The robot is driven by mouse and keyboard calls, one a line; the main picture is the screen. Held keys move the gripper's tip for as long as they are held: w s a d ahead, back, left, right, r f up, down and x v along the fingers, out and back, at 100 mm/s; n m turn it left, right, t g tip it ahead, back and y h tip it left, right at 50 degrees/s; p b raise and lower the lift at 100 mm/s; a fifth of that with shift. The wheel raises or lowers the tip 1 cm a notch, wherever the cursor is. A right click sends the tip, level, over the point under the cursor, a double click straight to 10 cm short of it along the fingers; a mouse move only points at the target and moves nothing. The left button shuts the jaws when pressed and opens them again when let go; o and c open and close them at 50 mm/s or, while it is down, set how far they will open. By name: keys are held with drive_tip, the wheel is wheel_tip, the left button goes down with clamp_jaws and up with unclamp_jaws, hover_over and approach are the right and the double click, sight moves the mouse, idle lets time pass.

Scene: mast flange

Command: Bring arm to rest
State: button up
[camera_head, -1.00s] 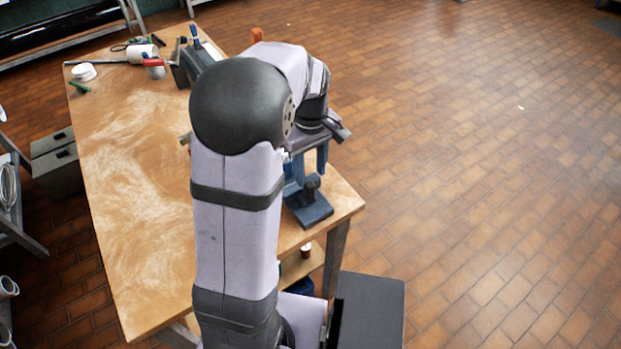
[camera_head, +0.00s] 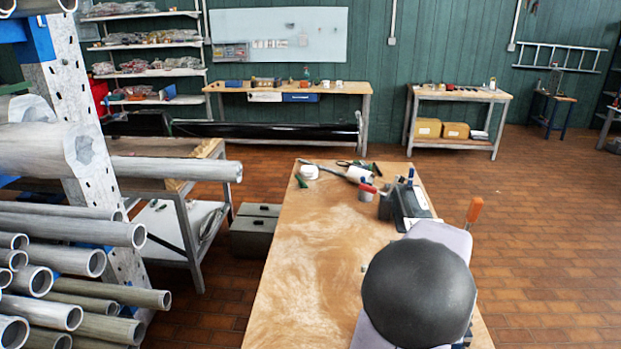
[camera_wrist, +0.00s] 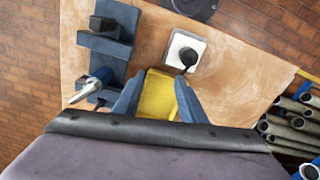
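My gripper (camera_wrist: 158,98) shows in the wrist view with its two blue fingers apart and nothing held between them. Beyond the fingers a yellow tray-like piece (camera_wrist: 158,92) lies on the wooden table (camera_wrist: 235,75). In the head view my arm's rounded dark joint covers the lower middle of the picture, over the table (camera_head: 300,285). My gripper is hidden there.
A blue fixture (camera_wrist: 110,45) with a metal shaft and a white square plate (camera_wrist: 176,48) with a black knob stand near the gripper. An orange-handled tool (camera_head: 474,210) rises by the table's right edge. Racked pipes (camera_head: 90,235) fill the left. Floor right is clear.

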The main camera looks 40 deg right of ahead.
drive_tip(key=w+a+f+n, duration=0.1)
drive_tip(key=w+a+n, duration=0.1)
drive_tip(key=w+a, duration=0.55)
drive_tip(key=w+a+n, duration=0.2)
drive_tip(key=w+a, duration=0.3)
drive_tip(key=a, duration=0.6)
drive_tip(key=s+a+f+n, duration=0.1)
drive_tip(key=a+f+n, duration=0.1)
drive_tip(key=a, duration=1.4)
drive_tip(key=shift+s+f+n, duration=0.15)
drive_tip(key=shift+s+n, duration=0.2)
drive_tip(key=shift+n, duration=0.15)
